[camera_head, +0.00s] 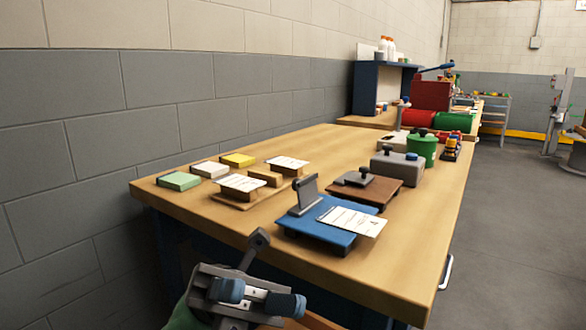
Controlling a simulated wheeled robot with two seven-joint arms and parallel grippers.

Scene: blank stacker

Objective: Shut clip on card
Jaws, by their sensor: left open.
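A blue stand (318,236) sits on the near part of the wooden bench. A white printed card (352,221) lies on its right side and overhangs the right edge a little. A grey clip (304,194) stands raised at the left part of the stand, tilted up and apart from the card. My left gripper (258,297) is open and empty at the bottom of the view, in front of the bench's near edge and below and left of the blue stand. My right gripper is out of view.
Left of the stand are a wooden holder (232,200) with cards and green, white and yellow pads (238,160). Behind it are a brown plate (370,193) with a black knob, a grey box (397,167) and a green pot (421,149). The front right bench top (400,262) is clear.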

